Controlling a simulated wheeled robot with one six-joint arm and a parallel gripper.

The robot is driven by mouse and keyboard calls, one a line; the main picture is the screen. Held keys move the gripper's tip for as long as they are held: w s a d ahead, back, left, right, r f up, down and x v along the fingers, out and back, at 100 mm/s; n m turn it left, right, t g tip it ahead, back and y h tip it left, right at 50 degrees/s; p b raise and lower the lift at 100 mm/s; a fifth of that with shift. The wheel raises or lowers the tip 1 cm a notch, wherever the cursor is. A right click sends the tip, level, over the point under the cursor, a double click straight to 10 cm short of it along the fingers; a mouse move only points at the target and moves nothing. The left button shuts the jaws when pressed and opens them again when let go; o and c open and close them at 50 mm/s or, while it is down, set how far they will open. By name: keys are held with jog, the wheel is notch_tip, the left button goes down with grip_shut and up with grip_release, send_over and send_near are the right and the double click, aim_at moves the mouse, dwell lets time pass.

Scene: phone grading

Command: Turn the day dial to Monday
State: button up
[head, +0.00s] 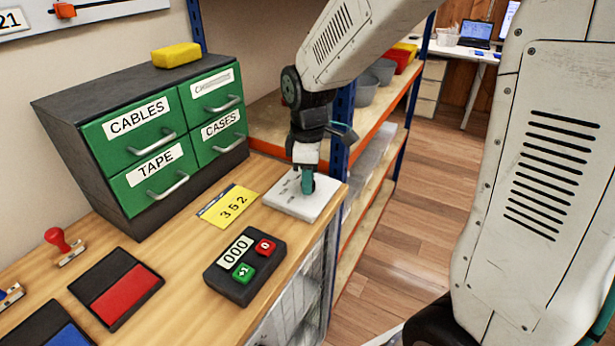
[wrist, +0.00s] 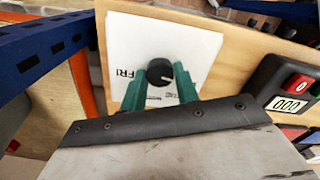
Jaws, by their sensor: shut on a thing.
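The day dial is a round black knob (wrist: 160,72) on a white plate (wrist: 205,45). In the head view the plate (head: 318,207) lies at the bench's right edge, and my gripper hides most of the knob. My gripper (wrist: 160,80) has its green fingers closed around the knob; it also shows in the head view (head: 307,182), pointing down at the plate. A light pointer mark on the knob points toward the right in the wrist view. The label FRI shows left of the knob. Other labels are hidden or too blurred to read.
A black counter box (head: 245,267) with red and green buttons and a yellow card reading 352 (head: 229,206) lie left of the plate. A drawer cabinet (head: 75,160) stands behind. A blue shelf post (head: 345,115) is close on the right.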

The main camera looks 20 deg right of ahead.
jog(key=o, duration=1)
jog(key=shift+c, duration=0.2)
notch_tip(320, 180, up, 8)
jog(key=shift+s+f, duration=0.1)
